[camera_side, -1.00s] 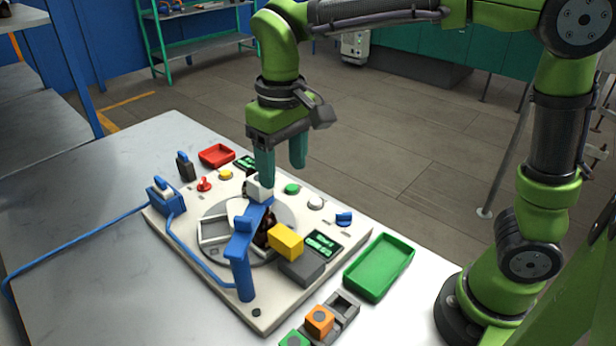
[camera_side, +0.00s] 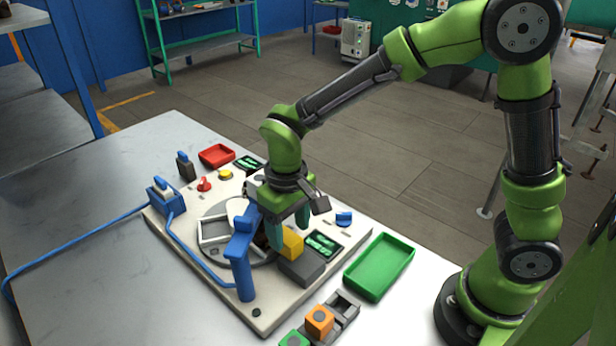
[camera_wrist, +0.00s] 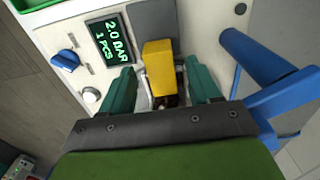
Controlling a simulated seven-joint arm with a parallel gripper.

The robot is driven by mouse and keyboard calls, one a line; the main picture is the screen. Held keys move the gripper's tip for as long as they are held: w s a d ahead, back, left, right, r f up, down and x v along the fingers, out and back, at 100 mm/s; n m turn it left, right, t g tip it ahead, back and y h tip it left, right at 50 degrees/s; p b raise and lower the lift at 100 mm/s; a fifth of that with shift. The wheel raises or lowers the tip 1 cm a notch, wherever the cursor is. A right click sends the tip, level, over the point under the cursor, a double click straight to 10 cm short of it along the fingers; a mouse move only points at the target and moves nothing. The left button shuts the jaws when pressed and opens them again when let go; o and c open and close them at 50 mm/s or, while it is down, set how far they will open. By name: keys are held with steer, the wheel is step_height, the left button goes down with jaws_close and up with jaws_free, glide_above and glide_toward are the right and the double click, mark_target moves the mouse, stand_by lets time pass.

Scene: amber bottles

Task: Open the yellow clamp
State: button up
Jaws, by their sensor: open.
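The yellow clamp (camera_side: 292,245) is a yellow block on a dark grey base (camera_side: 301,268) at the near right of the white panel. In the wrist view the yellow clamp (camera_wrist: 160,66) lies between my two teal fingers, with gaps on both sides. My gripper (camera_side: 289,228) is low over the panel, open, pointing down, its fingers next to the clamp. It also shows in the wrist view (camera_wrist: 162,88). A dark part, possibly an amber bottle, shows only in small part below the yellow block. The fingers hide part of the clamp in the side view.
A blue post with an arm (camera_side: 243,255) stands close left of my gripper. A lit display (camera_side: 321,244) and blue knob (camera_side: 344,218) are to the right. A green tray (camera_side: 380,267), red tray (camera_side: 216,155) and orange block (camera_side: 320,321) sit around the panel's edges.

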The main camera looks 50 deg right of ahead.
steer(key=shift+f, duration=0.8)
steer(key=shift+c, duration=0.4)
